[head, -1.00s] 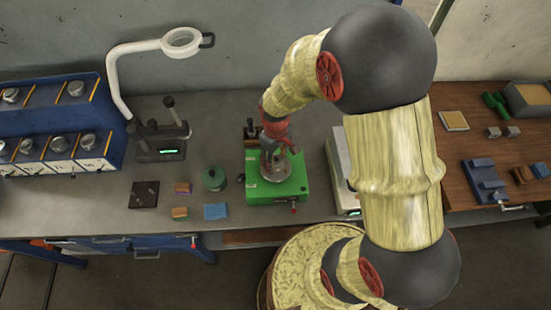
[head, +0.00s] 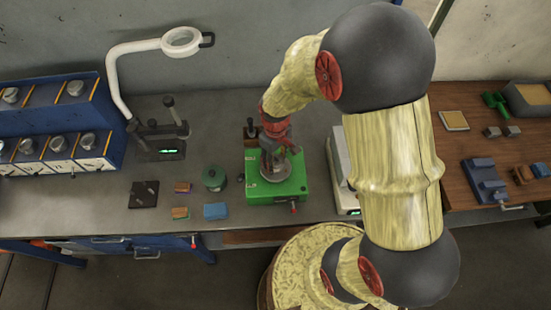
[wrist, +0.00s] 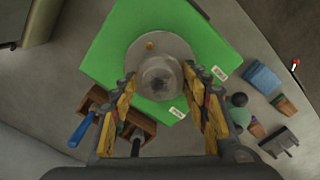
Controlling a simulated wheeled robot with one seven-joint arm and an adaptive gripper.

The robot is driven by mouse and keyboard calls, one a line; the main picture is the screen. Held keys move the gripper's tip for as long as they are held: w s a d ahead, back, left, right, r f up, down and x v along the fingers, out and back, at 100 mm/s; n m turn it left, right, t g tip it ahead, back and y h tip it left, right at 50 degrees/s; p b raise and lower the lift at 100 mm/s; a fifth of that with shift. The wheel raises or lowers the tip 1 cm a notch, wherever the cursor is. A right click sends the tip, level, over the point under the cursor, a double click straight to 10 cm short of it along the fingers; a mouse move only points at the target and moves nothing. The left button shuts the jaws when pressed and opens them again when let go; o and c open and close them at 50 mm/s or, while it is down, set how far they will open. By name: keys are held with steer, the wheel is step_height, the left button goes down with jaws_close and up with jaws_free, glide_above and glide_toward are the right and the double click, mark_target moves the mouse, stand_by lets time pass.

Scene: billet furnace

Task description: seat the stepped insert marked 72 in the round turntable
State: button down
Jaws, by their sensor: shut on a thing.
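The green box (head: 258,192) on the grey bench carries a round metal turntable (wrist: 150,43) on its top. My gripper (head: 273,163) points down over the turntable. In the wrist view my gripper (wrist: 162,88) has its fingers on both sides of a grey round stepped insert (wrist: 161,79) and is shut on it. The mark 72 is not readable.
Left of the green box stand a dark green round can (head: 214,179), a blue block (head: 216,211), small coloured blocks and a black plate (head: 144,194). A pale scale-like box (head: 340,170) stands close on the right. A white magnifier lamp (head: 125,75) arches at the back left.

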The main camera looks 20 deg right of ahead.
mark_target(276, 160)
steer(key=shift+f+b, duration=0.4)
steer(key=shift+f, duration=0.15)
steer(key=c, duration=1.2)
jaws_free()
steer(key=shift+c, duration=0.2)
step_height(276, 160, up, 11)
steer(key=p, duration=0.7)
steer(key=shift+p, duration=0.35)
steer(key=shift+s, duration=0.1)
